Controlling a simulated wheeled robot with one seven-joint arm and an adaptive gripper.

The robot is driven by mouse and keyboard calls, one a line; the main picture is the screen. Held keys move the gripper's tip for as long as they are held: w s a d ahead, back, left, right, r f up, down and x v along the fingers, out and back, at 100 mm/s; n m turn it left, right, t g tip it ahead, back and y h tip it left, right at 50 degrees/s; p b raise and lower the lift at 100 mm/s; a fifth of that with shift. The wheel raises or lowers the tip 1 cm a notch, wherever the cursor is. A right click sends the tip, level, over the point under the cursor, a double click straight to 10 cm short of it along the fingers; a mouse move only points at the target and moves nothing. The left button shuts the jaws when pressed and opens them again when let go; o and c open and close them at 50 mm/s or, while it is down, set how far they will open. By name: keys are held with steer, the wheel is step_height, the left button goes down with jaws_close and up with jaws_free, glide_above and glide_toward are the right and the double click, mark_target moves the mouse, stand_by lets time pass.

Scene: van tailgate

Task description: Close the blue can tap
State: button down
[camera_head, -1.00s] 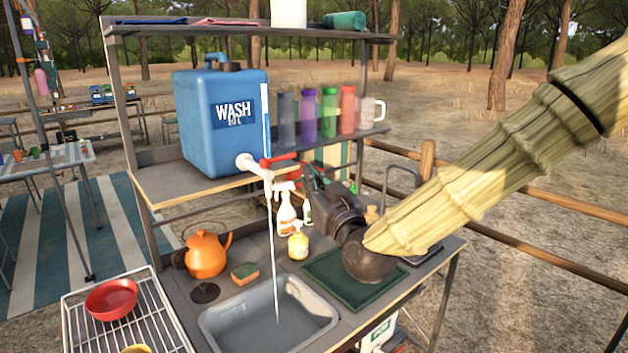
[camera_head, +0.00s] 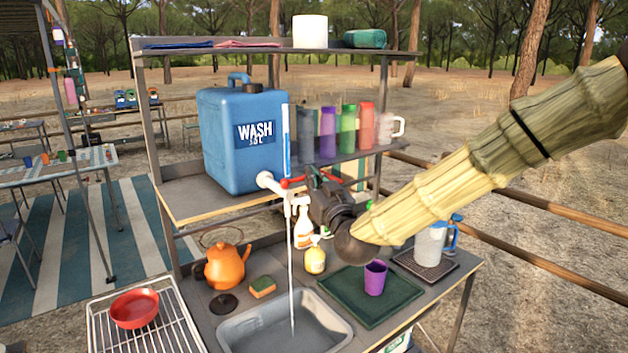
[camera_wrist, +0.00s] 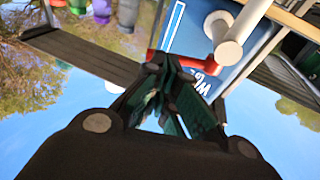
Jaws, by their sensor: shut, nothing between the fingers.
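The blue can (camera_head: 240,160), labelled WASH, stands on the shelf. Its white tap (camera_head: 268,182) juts out at the front right, and a thin stream of water (camera_head: 291,250) runs from it into the sink. The red tap lever (camera_head: 293,182) points right. In the wrist view the red lever (camera_wrist: 204,65) and the white tap (camera_wrist: 226,40) lie just beyond the fingertips. My gripper (camera_head: 311,178) is shut and empty, at the lever's right end; I cannot tell whether it touches. It also shows in the wrist view (camera_wrist: 172,66).
The grey sink (camera_head: 245,325) is below the tap. A spray bottle (camera_head: 303,228), yellow soap bottle (camera_head: 316,260), orange kettle (camera_head: 228,265) and sponge (camera_head: 262,286) stand around it. A purple cup (camera_head: 376,278) is on the green mat (camera_head: 340,292). Several bottles line the shelf (camera_head: 350,155).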

steer(key=shift+f, duration=0.1)
steer(key=w+n+g+y+b, duration=0.1)
steer(key=w+b, duration=0.1)
steer(key=b, duration=0.2)
steer(key=shift+y+b, duration=0.35)
steer(key=shift+y, duration=0.05)
steer(key=shift+d, duration=0.15)
